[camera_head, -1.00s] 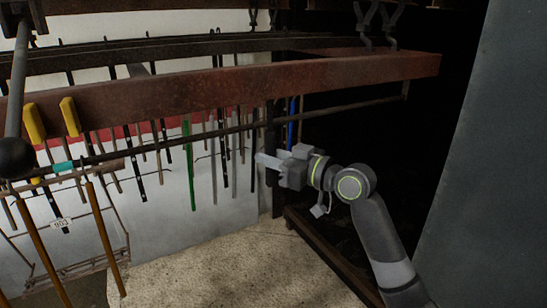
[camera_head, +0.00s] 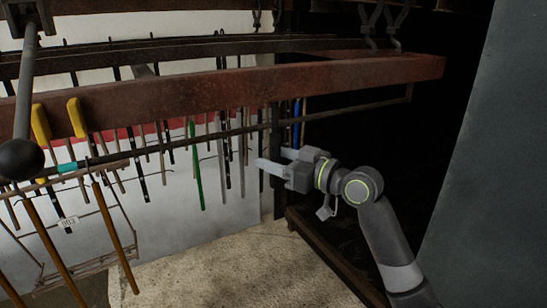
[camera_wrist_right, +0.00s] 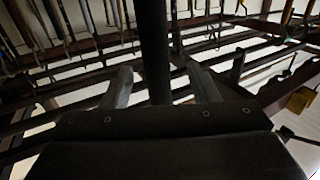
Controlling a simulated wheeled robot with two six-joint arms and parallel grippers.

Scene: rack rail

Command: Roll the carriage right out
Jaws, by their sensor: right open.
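A carriage-like wire frame (camera_head: 112,213) hangs at the lower left in the head view, with brown rods (camera_head: 115,240) and a small tag (camera_head: 68,223). A teal band (camera_head: 67,167) is near its top, by a thin dark rail (camera_head: 330,113) running to the right. I cannot tell exactly how the frame meets the rail. My right gripper (camera_head: 274,161) is open, below the rail and well right of the frame. In the right wrist view, a dark upright bar (camera_wrist_right: 154,45) shows between the fingers; contact cannot be told. My left gripper is not in view.
Several rods hang behind, including a green one (camera_head: 196,170). A grey rod with a dark ball (camera_head: 20,159) is at far left. A grey panel (camera_head: 490,160) stands at right.

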